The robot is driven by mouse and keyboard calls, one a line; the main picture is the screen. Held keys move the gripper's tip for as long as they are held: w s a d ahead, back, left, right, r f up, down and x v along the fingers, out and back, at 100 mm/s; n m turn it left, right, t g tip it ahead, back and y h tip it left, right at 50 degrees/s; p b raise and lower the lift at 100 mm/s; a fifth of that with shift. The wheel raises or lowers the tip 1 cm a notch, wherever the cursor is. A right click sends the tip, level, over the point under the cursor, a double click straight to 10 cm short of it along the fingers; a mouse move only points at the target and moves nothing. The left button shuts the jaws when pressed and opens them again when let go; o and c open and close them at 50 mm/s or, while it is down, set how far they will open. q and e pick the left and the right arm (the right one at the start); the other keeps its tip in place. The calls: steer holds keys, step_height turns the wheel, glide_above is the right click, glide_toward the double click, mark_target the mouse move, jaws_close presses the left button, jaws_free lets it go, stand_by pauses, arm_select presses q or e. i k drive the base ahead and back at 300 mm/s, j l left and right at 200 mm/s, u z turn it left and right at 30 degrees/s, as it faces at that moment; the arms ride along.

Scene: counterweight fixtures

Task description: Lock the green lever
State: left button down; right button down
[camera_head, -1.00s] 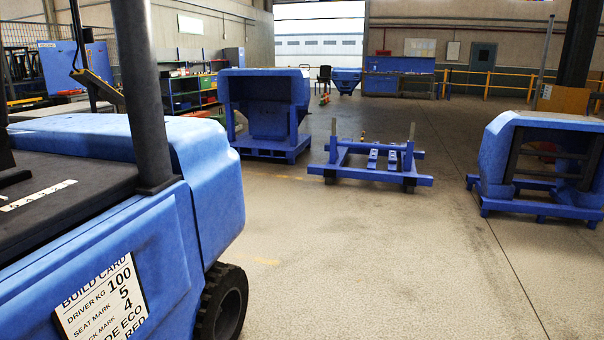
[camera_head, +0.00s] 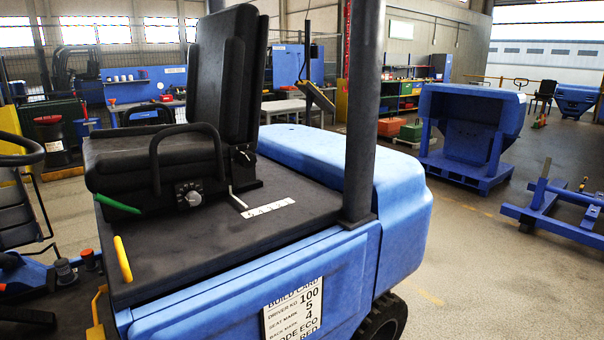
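The green lever (camera_head: 118,204) sticks out from the lower front edge of the black seat (camera_head: 150,165) on the blue forklift. It points toward the left of the picture and slopes slightly down to the right. A yellow lever (camera_head: 122,259) stands at the near edge of the dark deck, below and apart from the green one. A round dial (camera_head: 189,194) sits on the seat's side. Neither of my grippers shows in the view.
The build card (camera_head: 293,312) is on the forklift's blue side. A dark post (camera_head: 362,110) rises from the deck. The steering wheel (camera_head: 22,150) is at the left edge. Blue counterweight fixtures (camera_head: 465,135) stand on the floor at right, with open floor around them.

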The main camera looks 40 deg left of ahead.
mark_target(138, 210)
steer(key=u, duration=1.9)
